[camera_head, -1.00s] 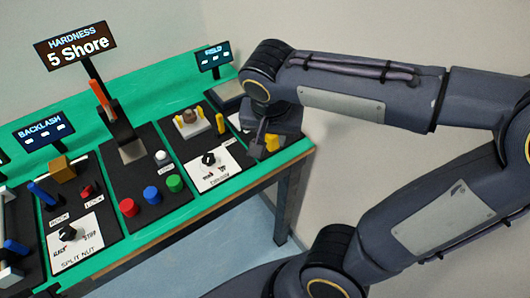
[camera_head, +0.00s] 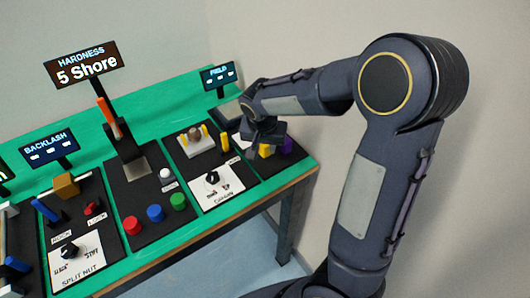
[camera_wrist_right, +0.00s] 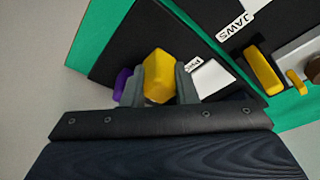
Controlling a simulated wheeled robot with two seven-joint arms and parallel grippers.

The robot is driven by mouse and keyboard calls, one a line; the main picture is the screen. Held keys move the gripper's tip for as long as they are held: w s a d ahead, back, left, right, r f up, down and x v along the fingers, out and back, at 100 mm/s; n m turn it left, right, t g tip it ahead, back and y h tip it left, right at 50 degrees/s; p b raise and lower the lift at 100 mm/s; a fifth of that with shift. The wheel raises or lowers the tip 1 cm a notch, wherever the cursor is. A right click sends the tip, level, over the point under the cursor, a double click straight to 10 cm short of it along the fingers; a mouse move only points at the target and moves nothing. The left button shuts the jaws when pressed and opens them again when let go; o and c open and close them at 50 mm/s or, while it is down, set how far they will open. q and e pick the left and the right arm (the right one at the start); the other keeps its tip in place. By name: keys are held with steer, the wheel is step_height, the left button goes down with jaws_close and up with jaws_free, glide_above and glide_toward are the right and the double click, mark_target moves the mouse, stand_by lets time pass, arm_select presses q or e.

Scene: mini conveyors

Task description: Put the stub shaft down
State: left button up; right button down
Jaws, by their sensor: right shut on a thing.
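My right gripper (camera_head: 262,146) is over the right end of the green bench. In the right wrist view, its two grey fingers (camera_wrist_right: 160,88) are closed on the sides of a yellow blocky piece, which I take as the stub shaft (camera_wrist_right: 158,72). The stub shaft also shows in the head view (camera_head: 266,151), partly hidden by the gripper. A purple piece (camera_wrist_right: 122,84) is just beside the left finger in the wrist view, and shows right of the gripper in the head view (camera_head: 287,146). Whether the stub shaft touches the black panel below is unclear. My left gripper is not in view.
The black panel under the gripper carries a white label plate (camera_wrist_right: 212,80). Beside it is the jaws station with yellow jaws (camera_wrist_right: 262,70) and a dial (camera_head: 211,178). Coloured buttons (camera_head: 155,213) stand further left. The FIELD display (camera_head: 218,75) stands behind.

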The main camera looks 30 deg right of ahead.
mark_target(265, 154)
steer(key=shift+f, duration=1.6)
steer(key=shift+f+b, duration=0.2)
steer(key=shift+b, duration=0.1)
steer(key=c, duration=1.1)
jaws_free()
steer(key=shift+c, duration=0.2)
steer(key=shift+r, duration=0.1)
